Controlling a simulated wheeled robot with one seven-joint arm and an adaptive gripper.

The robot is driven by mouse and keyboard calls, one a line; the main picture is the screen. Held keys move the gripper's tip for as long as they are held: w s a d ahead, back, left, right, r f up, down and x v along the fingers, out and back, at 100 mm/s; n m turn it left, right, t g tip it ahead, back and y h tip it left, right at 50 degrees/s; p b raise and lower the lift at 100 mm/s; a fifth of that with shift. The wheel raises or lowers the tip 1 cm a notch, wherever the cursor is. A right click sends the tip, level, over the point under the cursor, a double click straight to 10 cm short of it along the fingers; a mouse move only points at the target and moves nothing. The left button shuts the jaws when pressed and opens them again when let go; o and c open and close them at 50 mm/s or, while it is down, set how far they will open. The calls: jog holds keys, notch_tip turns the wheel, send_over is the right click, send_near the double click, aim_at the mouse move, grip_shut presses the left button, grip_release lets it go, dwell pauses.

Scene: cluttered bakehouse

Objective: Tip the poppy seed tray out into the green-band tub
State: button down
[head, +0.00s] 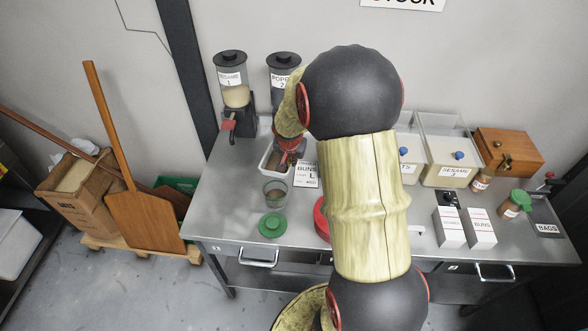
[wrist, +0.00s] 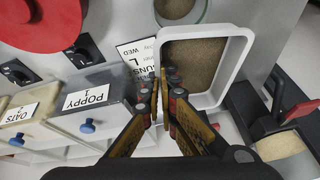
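The poppy seed tray (head: 266,168) is a white, open tray on the steel table, below the dispensers. In the wrist view the tray (wrist: 243,62) has grey-brown seed spread across its floor. My gripper (wrist: 163,82) is at one long wall of it, a finger on each side with only a narrow gap, and looks shut on that wall. In the head view my arm partly covers the gripper (head: 290,150). A clear round tub (head: 275,194) with some dark content stands just in front of the tray. Its greenish rim (wrist: 206,8) is cut off in the wrist view.
A green lid (head: 272,225) lies in front of the tub, and a red disc (head: 321,219) lies to its right. A BUNS card (head: 306,174) lies beside the tray. Dispensers (head: 233,85) stand behind; lidded bins (head: 446,160) stand to the right. The table's front left is clear.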

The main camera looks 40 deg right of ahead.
jog(key=shift+w+d+r, duration=0.2)
jog(key=shift+w+d, duration=0.25)
jog(key=shift+d, duration=0.15)
jog(key=shift+f+b, duration=1.05)
jog(key=shift+f, duration=0.9)
jog(key=shift+r+n, duration=0.1)
jog(key=shift+n, duration=0.2)
